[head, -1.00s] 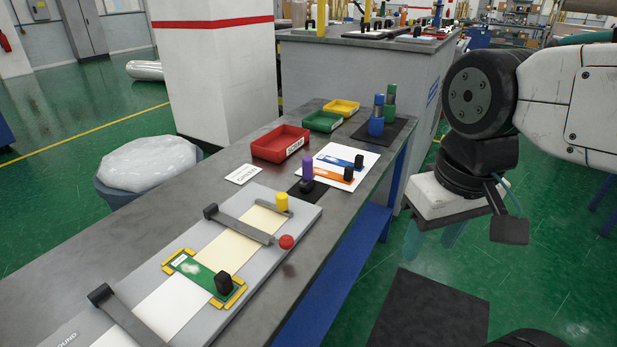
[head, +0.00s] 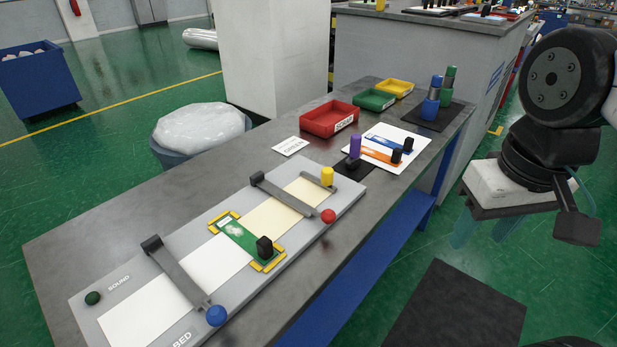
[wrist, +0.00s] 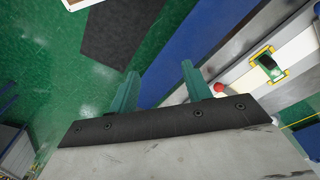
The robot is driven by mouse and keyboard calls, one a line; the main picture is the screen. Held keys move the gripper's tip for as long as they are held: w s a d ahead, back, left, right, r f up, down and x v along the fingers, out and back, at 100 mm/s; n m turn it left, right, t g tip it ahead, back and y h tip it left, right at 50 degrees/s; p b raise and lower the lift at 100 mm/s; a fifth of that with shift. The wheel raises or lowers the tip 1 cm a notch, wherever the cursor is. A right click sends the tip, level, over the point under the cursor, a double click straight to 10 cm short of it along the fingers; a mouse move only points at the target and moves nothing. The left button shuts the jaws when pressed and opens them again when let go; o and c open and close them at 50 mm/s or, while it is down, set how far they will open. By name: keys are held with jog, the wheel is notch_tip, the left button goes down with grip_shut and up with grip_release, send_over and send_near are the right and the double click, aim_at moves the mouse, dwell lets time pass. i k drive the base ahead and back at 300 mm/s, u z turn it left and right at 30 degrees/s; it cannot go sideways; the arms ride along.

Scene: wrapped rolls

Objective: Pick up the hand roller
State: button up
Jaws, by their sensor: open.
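What looks like the hand roller (head: 354,153) stands on a small dark mat on the grey bench, beyond the far end of the long board. It has an upright purple handle over a dark lower part; the roller itself is too small to make out. My gripper (head: 484,234) hangs at the right, over the floor beside the bench and well apart from the roller. Its two teal fingers are spread with nothing between them, as the wrist view (wrist: 160,72) also shows. I cannot make out the roller in the wrist view.
The long board (head: 130,312) bears a green plate (head: 238,236), grey crossbars, and red and blue knobs. A white sheet with blue and orange strips, a red tray (head: 318,122), green and yellow trays and two upright bottles stand farther back. Bare bench lies along the board's left.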

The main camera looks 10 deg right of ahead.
aim_at(353, 161)
jog(key=z, duration=2)
jog(key=i, duration=1.45)
jog(key=u, duration=3.75)
jog(key=i, duration=0.5)
jog(key=u, duration=0.1)
